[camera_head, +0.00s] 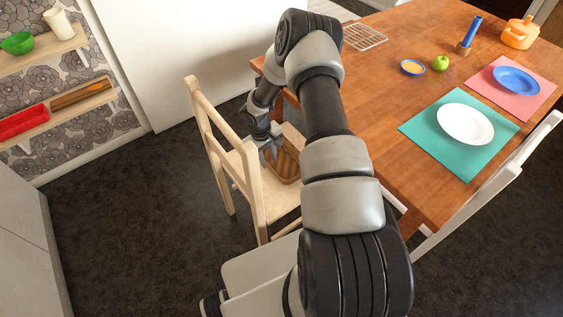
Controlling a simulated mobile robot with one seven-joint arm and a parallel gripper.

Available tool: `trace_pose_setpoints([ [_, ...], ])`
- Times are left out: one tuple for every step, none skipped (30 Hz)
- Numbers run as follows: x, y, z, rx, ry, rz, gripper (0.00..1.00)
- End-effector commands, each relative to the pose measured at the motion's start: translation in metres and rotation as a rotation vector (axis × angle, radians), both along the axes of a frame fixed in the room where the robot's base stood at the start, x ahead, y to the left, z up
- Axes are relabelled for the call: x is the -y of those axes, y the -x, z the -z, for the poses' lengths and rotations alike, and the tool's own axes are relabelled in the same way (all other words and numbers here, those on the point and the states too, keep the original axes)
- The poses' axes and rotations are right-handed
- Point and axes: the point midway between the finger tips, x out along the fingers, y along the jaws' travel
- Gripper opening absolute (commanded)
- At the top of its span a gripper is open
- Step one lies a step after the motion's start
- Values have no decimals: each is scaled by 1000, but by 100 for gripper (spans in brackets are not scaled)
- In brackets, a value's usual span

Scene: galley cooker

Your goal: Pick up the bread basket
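A brown basket (286,168), which looks like the bread basket, sits on the seat of the pale wooden chair (254,196). My arm covers its right side. My gripper (268,153) points down at the basket's left, far edge. It is small in the view, and I cannot tell whether its fingers touch the basket or are closed on the rim.
The chair's backrest (223,150) rises just left of my gripper. The wooden table (400,120) is to the right, with a wire rack (365,37), a green apple (440,63), a teal mat (440,150) and plates. Wall shelves (60,110) stand at left. Dark floor at left is clear.

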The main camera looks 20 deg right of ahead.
Motion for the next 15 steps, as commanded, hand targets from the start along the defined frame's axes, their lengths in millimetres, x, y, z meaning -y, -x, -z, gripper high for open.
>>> trace_pose_setpoints([
  [1,0,4,0,0,1,26],
  [1,0,5,1,0,0,26],
  [1,-1,7,1,0,0,26],
  [2,-1,9,1,0,0,26],
  [2,-1,12,0,0,0,26],
  [3,-1,16,0,-1,1,26],
  [3,-1,21,-1,-1,2,26],
  [4,-2,26,-1,-1,2,26],
  [5,-3,33,-1,-2,1,26],
  [6,-4,37,-1,-2,1,26],
  [7,-5,42,-1,-1,1,26],
  [8,-5,47,-1,-1,1,26],
  [8,-5,50,-1,-1,1,26],
  [8,-5,53,-1,-1,1,26],
  [9,-5,56,-1,0,1,26],
])
